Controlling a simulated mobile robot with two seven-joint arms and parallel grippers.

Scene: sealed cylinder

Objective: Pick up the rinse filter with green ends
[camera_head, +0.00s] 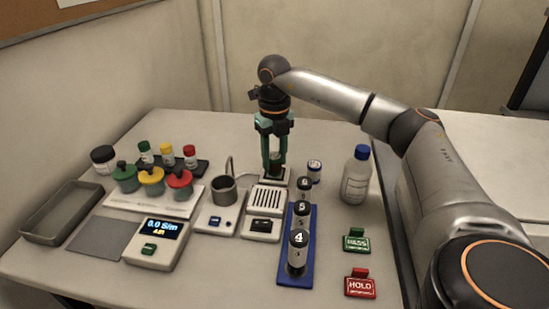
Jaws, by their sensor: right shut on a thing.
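My right gripper (273,160) reaches down from above at the back middle of the table, with its teal fingers pointing straight down. It is shut on a small, dark, greenish cylinder (276,159), which looks like the rinse filter. The fingers hide most of it, so its green ends do not show clearly. The cylinder is upright, over or in a small pale stand (273,181); I cannot tell whether it touches the stand. My left gripper is not in view.
Close by are a ribbed grey unit (266,200), a metal cup (223,190) and a blue rack (296,276) with numbered cylinders. A blue-capped bottle (356,178) stands at right. Coloured-lid jars (152,181) and a grey tray (35,225) are at left.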

